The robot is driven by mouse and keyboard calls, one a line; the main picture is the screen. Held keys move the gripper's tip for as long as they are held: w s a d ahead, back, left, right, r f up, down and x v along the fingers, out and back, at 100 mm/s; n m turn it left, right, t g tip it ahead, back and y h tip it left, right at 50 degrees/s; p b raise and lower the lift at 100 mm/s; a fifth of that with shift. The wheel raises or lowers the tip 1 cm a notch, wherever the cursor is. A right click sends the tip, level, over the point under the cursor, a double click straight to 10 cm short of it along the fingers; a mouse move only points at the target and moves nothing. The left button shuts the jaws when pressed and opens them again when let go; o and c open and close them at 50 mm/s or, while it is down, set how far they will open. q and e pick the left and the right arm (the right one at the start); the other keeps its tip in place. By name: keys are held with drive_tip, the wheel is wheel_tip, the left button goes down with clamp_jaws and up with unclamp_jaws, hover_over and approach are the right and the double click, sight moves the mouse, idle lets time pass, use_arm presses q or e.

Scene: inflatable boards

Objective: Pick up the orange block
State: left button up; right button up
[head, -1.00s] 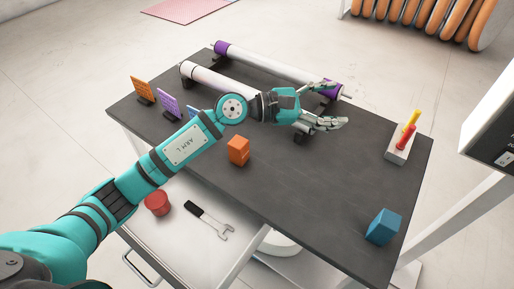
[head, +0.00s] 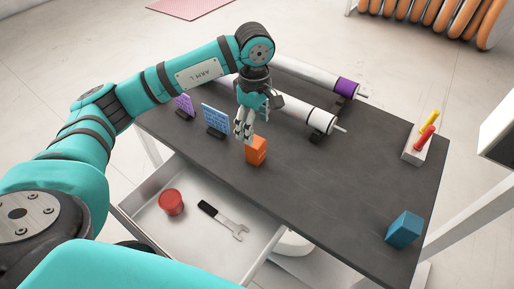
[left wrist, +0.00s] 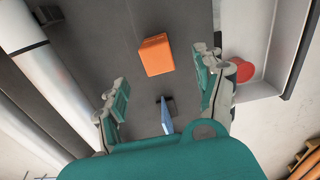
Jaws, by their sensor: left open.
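The orange block (head: 256,150) stands on the dark tabletop (head: 320,190) near its front edge, above the open drawer. My left gripper (head: 244,136) points down just behind and to the left of the block in the head view, and its fingertips overlap the block's upper left edge there. In the left wrist view the orange block (left wrist: 156,55) lies ahead of the gripper (left wrist: 162,88), beyond the fingertips and between their lines. The fingers are spread with nothing between them. My right gripper is in neither view.
A blue pegboard (head: 214,119) and a purple one (head: 184,106) stand left of the gripper. Rollers (head: 303,115) lie behind. A blue block (head: 404,229) and a peg holder (head: 415,149) are at the right. The open drawer holds a red cup (head: 171,202) and a wrench (head: 224,220).

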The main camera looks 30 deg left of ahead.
sight(255, 142)
use_arm(q)
wheel_tip(255, 142, down, 6)
drive_tip(key=shift+f+p, duration=0.25)
drive_tip(key=shift+p, duration=0.25)
wheel_tip(255, 142, down, 5)
drive_tip(key=shift+w+r+p, duration=0.1)
drive_tip(key=shift+w+p, duration=0.05)
drive_tip(key=shift+p, duration=0.75)
drive_tip(key=shift+f, duration=0.25)
drive_tip(key=c, duration=1.3)
drive_tip(key=shift+c, duration=0.3)
drive_tip(key=shift+w+r, duration=0.1)
